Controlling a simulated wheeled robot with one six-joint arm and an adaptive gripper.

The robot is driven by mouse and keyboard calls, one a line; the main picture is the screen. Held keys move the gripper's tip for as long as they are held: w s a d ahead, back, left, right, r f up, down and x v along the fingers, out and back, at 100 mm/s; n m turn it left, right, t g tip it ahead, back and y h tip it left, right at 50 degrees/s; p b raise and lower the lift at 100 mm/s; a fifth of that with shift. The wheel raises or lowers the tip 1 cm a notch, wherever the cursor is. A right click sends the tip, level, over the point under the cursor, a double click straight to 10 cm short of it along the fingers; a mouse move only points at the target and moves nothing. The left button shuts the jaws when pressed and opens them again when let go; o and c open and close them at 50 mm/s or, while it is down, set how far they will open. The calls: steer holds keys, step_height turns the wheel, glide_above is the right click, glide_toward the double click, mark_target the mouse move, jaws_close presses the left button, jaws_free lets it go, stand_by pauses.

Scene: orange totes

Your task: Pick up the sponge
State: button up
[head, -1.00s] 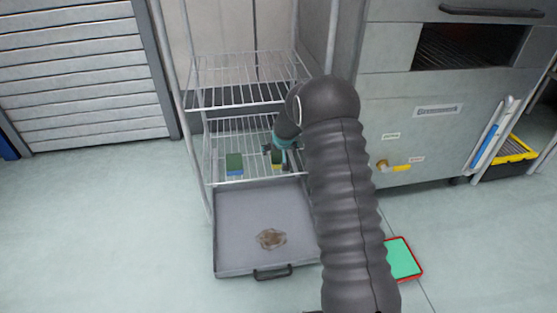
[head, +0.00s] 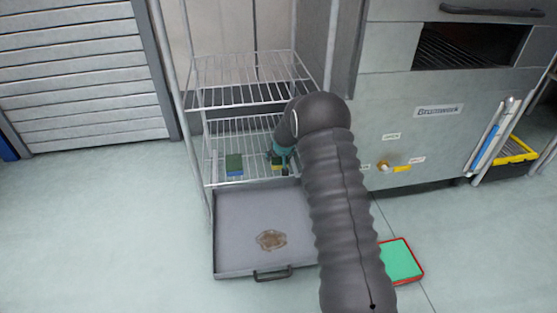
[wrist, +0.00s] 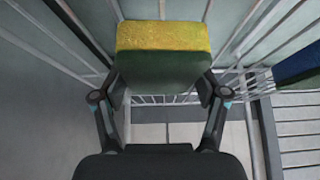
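A sponge with a yellow side and a dark green side (wrist: 163,38) fills the top middle of the wrist view. In the head view it is a small patch (head: 277,166) on the lower wire shelf, partly hidden by my gripper (head: 283,155). In the wrist view my gripper (wrist: 160,90) has its two fingers spread, one at each side of the sponge. The fingers look open; any contact with the sponge is not clear. A second sponge, green and blue (head: 234,165), lies to the left on the same shelf and shows at the wrist view's right edge (wrist: 298,66).
The wire rack has an upper shelf (head: 225,95) above the sponges and upright posts around them. A grey tray (head: 230,255) with a brown stain is below. A green and red tray (head: 402,262) lies on the floor at right, beside a metal cabinet (head: 430,135).

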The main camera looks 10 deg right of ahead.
steer(key=shift+c, duration=0.4)
steer(key=shift+a+r, duration=0.25)
steer(key=shift+r, duration=0.5)
step_height(320, 180, up, 6)
steer(key=shift+r+p, duration=0.1)
steer(key=shift+p, duration=0.55)
steer(key=a, duration=0.6)
steer(key=s+a, duration=0.1)
steer(key=a, duration=0.6)
steer(key=s+a+b, duration=0.1)
steer(key=a, duration=0.5)
steer(key=shift+a+f, duration=0.2)
steer(key=shift+f, duration=0.1)
